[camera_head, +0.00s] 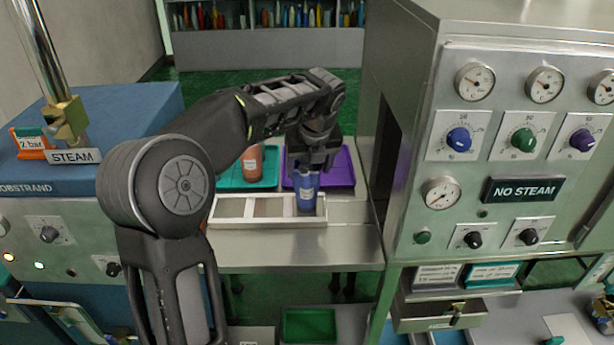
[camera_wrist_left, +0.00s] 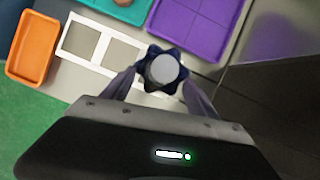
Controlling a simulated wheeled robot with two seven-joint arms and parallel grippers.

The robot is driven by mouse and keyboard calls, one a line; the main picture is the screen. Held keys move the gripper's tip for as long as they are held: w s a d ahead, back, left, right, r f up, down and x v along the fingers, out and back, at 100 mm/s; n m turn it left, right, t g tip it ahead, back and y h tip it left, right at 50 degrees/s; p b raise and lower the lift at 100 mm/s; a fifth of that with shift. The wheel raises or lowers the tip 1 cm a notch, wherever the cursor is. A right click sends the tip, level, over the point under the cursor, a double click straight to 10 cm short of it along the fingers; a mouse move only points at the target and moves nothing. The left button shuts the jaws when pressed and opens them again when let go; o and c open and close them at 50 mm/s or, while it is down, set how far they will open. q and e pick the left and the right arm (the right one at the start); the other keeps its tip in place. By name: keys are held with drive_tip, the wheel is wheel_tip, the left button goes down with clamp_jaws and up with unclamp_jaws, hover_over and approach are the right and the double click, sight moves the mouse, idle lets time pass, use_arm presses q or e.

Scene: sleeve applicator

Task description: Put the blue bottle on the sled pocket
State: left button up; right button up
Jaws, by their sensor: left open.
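The blue bottle (camera_head: 306,195) with a pale label stands upright at the right end of the sled (camera_head: 262,222), a pale frame with several square pockets. It appears to sit in the rightmost pocket; its base is partly hidden by the frame's front wall. In the left wrist view the bottle (camera_wrist_left: 163,70) shows from above with a grey cap and dark blue lobed shoulder. My left gripper (camera_head: 312,160) is open above the bottle, its fingers (camera_wrist_left: 160,88) on either side of it. The other pockets of the sled (camera_wrist_left: 88,42) are empty. My right gripper is out of view.
Behind the sled lie a teal tray (camera_head: 262,180) with an orange-brown bottle (camera_head: 252,162) and a purple tray (camera_head: 342,168). An orange tray (camera_wrist_left: 33,47) is left of the sled. The steel machine cabinet (camera_head: 450,130) stands close on the right.

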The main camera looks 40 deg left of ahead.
use_arm(q)
drive_tip(key=v, duration=0.6)
drive_tip(key=shift+r, duration=0.25)
drive_tip(key=shift+s+d+f, duration=0.1)
drive_tip(key=shift+s, duration=0.05)
